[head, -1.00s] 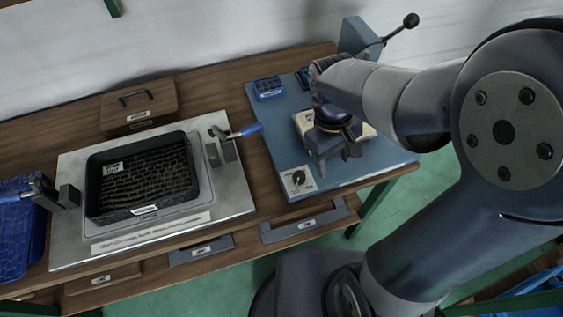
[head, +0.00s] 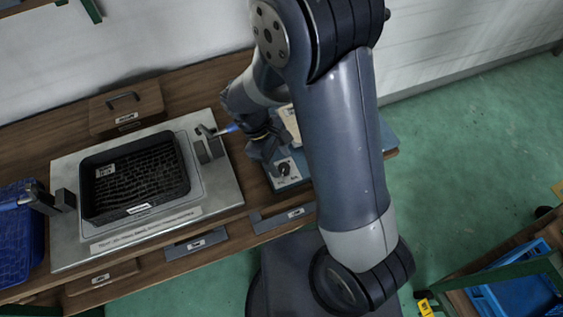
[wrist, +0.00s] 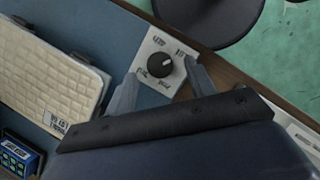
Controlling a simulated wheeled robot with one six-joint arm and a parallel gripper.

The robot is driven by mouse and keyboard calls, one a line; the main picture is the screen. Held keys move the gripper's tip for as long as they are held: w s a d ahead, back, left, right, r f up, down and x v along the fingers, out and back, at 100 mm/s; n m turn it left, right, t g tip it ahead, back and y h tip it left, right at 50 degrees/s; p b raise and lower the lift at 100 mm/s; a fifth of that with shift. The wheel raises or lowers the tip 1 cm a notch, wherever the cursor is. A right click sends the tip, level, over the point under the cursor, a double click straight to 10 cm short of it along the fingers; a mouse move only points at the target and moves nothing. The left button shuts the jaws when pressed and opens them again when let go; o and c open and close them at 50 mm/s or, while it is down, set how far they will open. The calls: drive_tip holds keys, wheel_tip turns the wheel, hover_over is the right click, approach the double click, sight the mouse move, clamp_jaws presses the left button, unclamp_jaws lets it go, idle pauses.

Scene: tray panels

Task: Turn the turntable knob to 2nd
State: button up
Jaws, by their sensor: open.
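The turntable knob (head: 284,169) is a small black dial on a white labelled plate at the front of the blue panel. In the wrist view the knob (wrist: 159,65) sits on its white plate (wrist: 151,48) with short labels around it, too small to read surely. My gripper (wrist: 158,77) is open, with one finger on each side of the knob's near side in that view. I cannot tell whether the fingers touch the knob or plate. In the head view my gripper (head: 268,158) is just above and left of the knob.
A black mesh tray (head: 88,205) sits on a metal plate with toggle clamps. A cream pad (wrist: 40,62) and a blue labelled box (wrist: 18,157) are on the blue panel. A wooden box (head: 150,98) stands at the back. My arm hides much of the panel.

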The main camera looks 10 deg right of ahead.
sight(284, 170)
drive_tip(key=shift+x, duration=1.25)
drive_tip(key=shift+c, duration=0.4)
drive_tip(key=c, duration=0.9)
